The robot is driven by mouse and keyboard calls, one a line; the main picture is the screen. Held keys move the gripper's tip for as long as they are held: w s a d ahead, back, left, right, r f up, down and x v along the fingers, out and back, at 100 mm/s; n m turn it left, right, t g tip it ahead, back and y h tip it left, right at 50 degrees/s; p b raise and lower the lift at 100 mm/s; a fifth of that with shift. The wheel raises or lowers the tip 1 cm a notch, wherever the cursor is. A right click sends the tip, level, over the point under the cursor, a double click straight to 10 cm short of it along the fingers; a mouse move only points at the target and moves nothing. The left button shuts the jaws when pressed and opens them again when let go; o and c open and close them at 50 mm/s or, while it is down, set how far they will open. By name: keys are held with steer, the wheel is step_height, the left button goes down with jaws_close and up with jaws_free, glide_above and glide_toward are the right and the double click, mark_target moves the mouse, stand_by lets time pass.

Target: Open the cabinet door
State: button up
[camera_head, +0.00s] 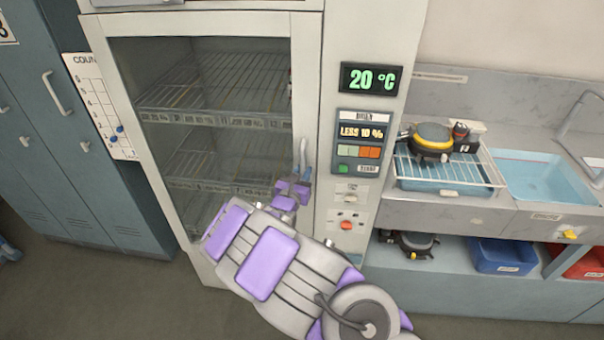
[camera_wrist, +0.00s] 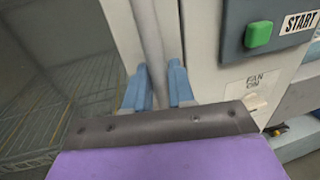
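The tall pale cabinet has a framed glass door (camera_head: 303,80) on its front, and the door looks closed. A slim vertical door handle (camera_head: 302,152) sits on the door's right frame. It also shows in the wrist view (camera_wrist: 148,38). My gripper (camera_head: 303,176) is at the handle's lower part. In the wrist view its two blue fingertips (camera_wrist: 158,82) stand close on both sides of the handle, which fills the gap between them. The fingers look shut on the handle, though the contact itself is partly hidden. My forearm hides the lower door.
Wire shelves (camera_head: 215,95) show behind the glass. A control panel (camera_head: 360,145) with buttons is right of the door. Blue lockers (camera_head: 90,200) stand at the left. A counter with a sink (camera_head: 545,178) is at the right. Floor in front of the lockers is clear.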

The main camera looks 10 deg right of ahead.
jaws_close()
